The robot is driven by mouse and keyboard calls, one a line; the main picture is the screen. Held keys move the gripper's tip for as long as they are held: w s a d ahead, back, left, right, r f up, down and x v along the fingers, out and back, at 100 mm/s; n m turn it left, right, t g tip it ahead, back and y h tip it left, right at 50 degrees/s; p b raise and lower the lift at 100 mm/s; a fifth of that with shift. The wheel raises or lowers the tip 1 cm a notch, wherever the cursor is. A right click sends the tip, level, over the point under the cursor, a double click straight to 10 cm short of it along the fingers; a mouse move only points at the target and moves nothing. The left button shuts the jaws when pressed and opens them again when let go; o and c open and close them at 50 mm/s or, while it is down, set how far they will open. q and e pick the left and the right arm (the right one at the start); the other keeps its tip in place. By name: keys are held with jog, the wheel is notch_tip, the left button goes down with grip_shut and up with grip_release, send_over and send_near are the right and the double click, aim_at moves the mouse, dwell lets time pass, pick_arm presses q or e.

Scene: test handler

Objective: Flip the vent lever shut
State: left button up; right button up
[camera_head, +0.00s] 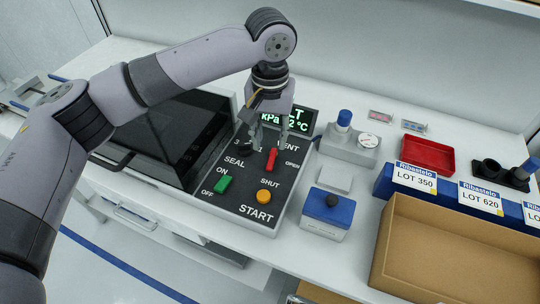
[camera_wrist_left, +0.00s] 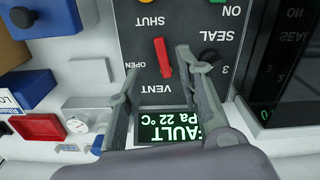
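The red vent lever (camera_head: 271,159) stands on the dark control panel (camera_head: 237,205), between the words VENT and SHUT, with OPEN to its right in the head view. It also shows in the wrist view (camera_wrist_left: 162,57). I cannot tell for sure which way it is thrown. My left gripper (camera_head: 270,146) points down over the VENT end of the lever. In the wrist view its fingers (camera_wrist_left: 157,60) are spread, one on either side of the lever with gaps visible. Nothing is held. My right gripper is out of view.
A blue-topped box (camera_head: 329,212), a red tray (camera_head: 427,155) and a cardboard box (camera_head: 450,255) are to the right.

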aim_at(270, 165)
pick_arm(q)
notch_tip(270, 165, down, 4)
jog(key=shift+s+r, duration=0.1)
jog(key=shift+r, duration=0.05)
notch_tip(270, 165, down, 3)
jog(key=shift+f+p, duration=0.2)
jog(key=shift+p, duration=0.1)
jog(key=shift+f, duration=0.35)
grip_shut()
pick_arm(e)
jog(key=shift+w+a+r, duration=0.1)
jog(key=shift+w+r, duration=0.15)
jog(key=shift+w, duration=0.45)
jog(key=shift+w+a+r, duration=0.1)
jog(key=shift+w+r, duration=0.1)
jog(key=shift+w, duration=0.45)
